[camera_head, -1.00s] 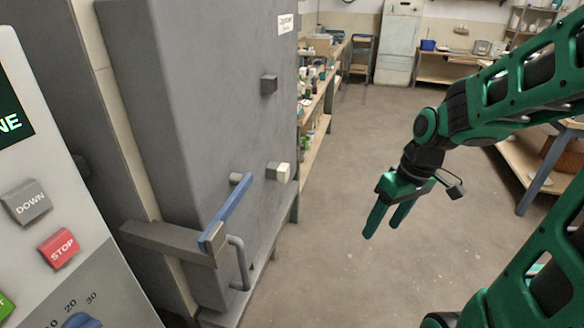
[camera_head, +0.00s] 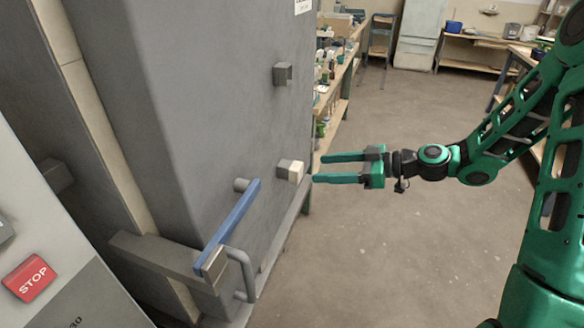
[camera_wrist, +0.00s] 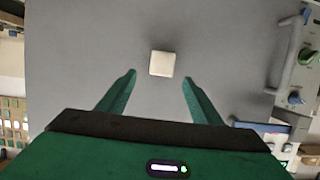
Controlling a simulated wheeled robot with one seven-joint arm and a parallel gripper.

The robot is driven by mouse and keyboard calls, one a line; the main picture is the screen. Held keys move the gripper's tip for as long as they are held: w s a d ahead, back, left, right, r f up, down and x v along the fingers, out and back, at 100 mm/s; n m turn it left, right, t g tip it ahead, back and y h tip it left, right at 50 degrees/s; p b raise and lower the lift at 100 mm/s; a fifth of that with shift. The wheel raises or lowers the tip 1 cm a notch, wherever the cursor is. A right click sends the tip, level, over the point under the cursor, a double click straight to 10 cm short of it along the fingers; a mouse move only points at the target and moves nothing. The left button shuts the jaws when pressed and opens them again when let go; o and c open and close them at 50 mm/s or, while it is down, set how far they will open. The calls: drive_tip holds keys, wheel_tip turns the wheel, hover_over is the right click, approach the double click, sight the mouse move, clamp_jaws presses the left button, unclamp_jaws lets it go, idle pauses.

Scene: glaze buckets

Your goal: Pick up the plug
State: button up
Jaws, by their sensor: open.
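The plug is a small pale, cream-faced block (camera_head: 295,171) that sticks out from the grey door face. It also shows in the wrist view (camera_wrist: 162,64), ahead of and between the fingertips. My gripper (camera_head: 316,168) is open and empty, with its two green fingers pointing left at the plug. In the wrist view the fingertips (camera_wrist: 160,76) stand on either side of the plug, with clear gaps. I cannot tell exactly how far the tips are from it in depth.
A second block (camera_head: 283,74) sticks out higher on the grey door (camera_head: 220,90). A blue-topped lever (camera_head: 232,220) and grey handle (camera_head: 243,275) project to the lower left. A control panel with a red STOP button (camera_head: 30,277) is at far left. The floor on the right is clear.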

sight(302, 168)
drive_tip(key=x, duration=0.4)
drive_tip(key=shift+w+a+f, duration=0.15)
drive_tip(key=shift+w+a, duration=0.1)
drive_tip(key=shift+r+x, duration=0.1)
drive_tip(key=shift+x, duration=1.3)
drive_tip(key=shift+r+x, duration=0.15)
drive_tip(key=shift+x, duration=1.25)
drive_tip(key=shift+s+a, duration=0.1)
drive_tip(key=shift+s, duration=0.05)
drive_tip(key=c, duration=1.2)
